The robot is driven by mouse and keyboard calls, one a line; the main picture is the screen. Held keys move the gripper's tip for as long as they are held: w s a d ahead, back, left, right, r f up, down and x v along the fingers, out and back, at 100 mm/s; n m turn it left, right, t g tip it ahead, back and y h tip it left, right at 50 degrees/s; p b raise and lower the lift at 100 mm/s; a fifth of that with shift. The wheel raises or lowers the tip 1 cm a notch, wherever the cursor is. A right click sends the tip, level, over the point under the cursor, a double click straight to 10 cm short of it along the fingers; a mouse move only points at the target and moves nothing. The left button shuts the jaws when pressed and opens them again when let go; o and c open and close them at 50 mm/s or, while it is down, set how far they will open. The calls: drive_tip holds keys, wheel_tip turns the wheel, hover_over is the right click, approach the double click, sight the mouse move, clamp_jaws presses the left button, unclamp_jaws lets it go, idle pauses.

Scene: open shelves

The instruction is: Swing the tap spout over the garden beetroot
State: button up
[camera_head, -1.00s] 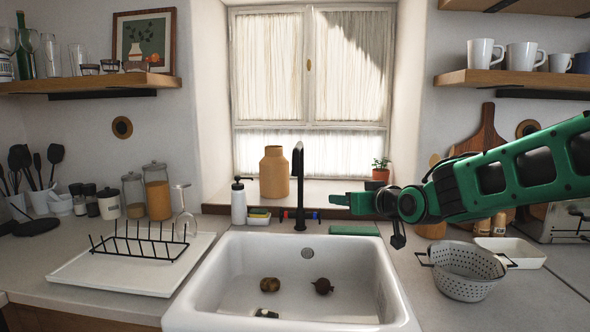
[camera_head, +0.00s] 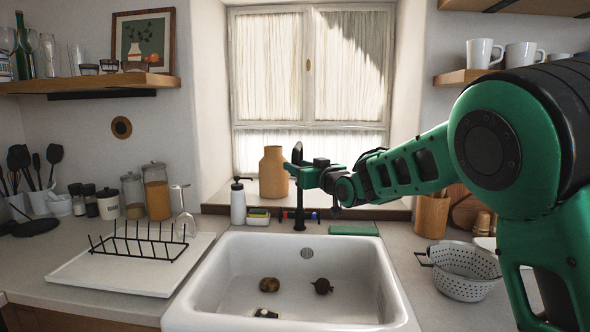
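The black tap (camera_head: 299,212) stands behind the white sink (camera_head: 210,283); its spout top (camera_head: 297,152) shows above my gripper. My green gripper (camera_head: 300,174) is at the tap's upper part, coming from the right and covering part of the upright. I cannot tell whether its fingers touch the tap or are open or shut. The garden beetroot (camera_head: 322,286), a dark round thing with a small stem, lies on the sink floor, right of the middle. A brown lump (camera_head: 269,284) lies to its left, and a small dark and pale thing (camera_head: 266,313) lies nearer the front.
A tan vase (camera_head: 273,175) stands on the sill behind the tap. A white soap bottle (camera_head: 238,203) and sponges (camera_head: 258,217) are left of the tap. A green cloth or sponge (camera_head: 353,230) lies to its right. A colander (camera_head: 463,272) is on the right counter, a dish rack (camera_head: 140,245) on the left.

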drive_tip(key=shift+x, duration=1.1)
drive_tip(key=shift+c, duration=0.3)
clamp_jaws()
